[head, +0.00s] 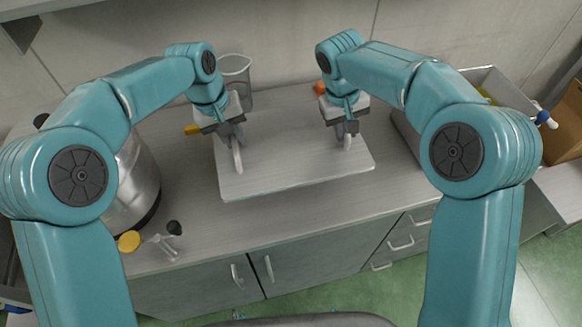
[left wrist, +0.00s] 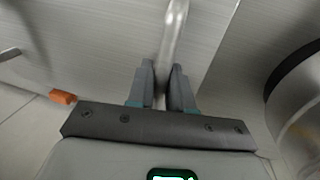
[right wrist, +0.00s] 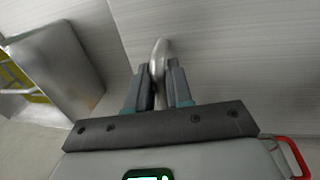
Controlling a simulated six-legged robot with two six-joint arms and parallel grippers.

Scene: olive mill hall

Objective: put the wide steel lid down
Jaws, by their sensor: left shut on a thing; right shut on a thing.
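The wide steel lid (head: 290,178) is a flat, pale rectangular plate with an upright bar handle near each end. It lies level over the middle of the worktop; I cannot tell whether it touches the worktop or is just above it. My left gripper (head: 236,140) is shut on the left handle (left wrist: 174,35). My right gripper (head: 347,130) is shut on the right handle (right wrist: 158,55). Both grippers point down from above. The lid's surface also shows behind the fingers in both wrist views. Its underside is hidden.
A round steel vat (head: 140,180) stands left of the lid. A clear jug (head: 237,72) stands behind it. A steel bin (head: 408,133) with something yellow inside stands to the right. Bare worktop (head: 290,210) runs along the front, above cupboard doors (head: 310,262).

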